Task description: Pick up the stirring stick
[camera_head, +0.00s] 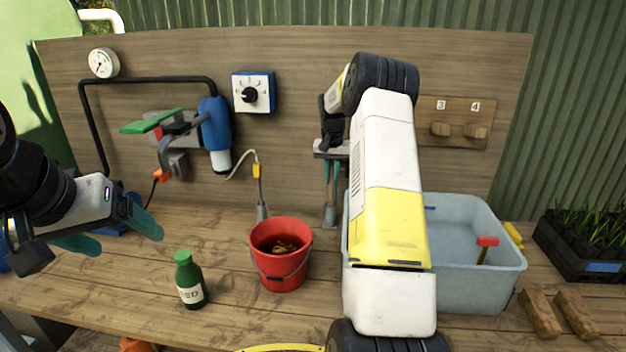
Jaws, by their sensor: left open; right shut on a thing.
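A stick with a red top (482,251) stands tilted in the grey tub (508,268) on the right; it may be the stirring stick, but I cannot be sure. My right gripper (331,203) points down behind its own arm, left of the tub. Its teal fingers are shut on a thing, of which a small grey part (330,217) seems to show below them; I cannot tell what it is. My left gripper (125,240) is open and empty at the left, above the bench and left of the green bottle (190,280).
A red bucket (280,278) with dark contents stands mid-bench. A cabled probe (262,208) stands behind it. Wooden blocks (541,313) and a plant tray (575,254) are at the right. A blue cylinder (215,125) and a dial box (253,92) are on the back board. My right arm hides part of the tub.

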